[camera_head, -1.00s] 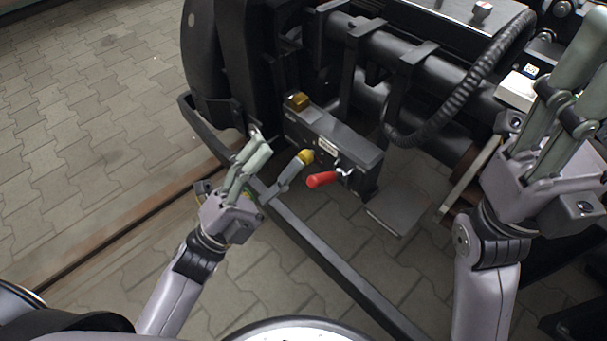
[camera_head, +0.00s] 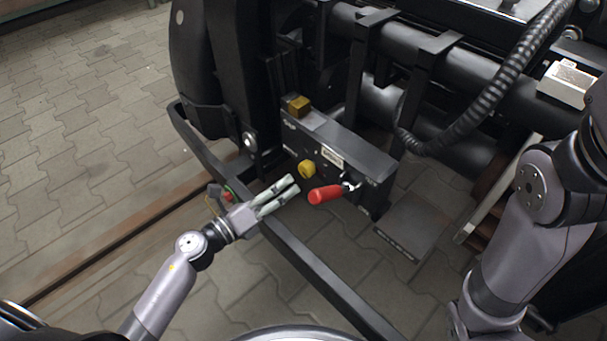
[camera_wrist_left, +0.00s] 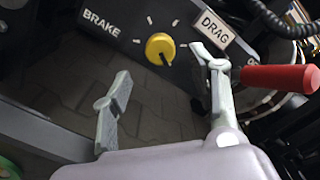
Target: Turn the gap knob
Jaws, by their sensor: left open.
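The yellow round knob (camera_head: 307,169) sits on the front face of the black control box (camera_head: 349,150). It also shows in the left wrist view (camera_wrist_left: 160,47), with a dark pointer mark toward its lower right and white ticks around it. My left gripper (camera_head: 294,184) is open and empty, its fingers pointing at the box just below and left of the knob. In the wrist view the knob appears between the two spread fingers (camera_wrist_left: 160,68), apart from both. My right gripper is out of view; only its arm shows at the right.
A black rail (camera_head: 305,255) runs below my left gripper.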

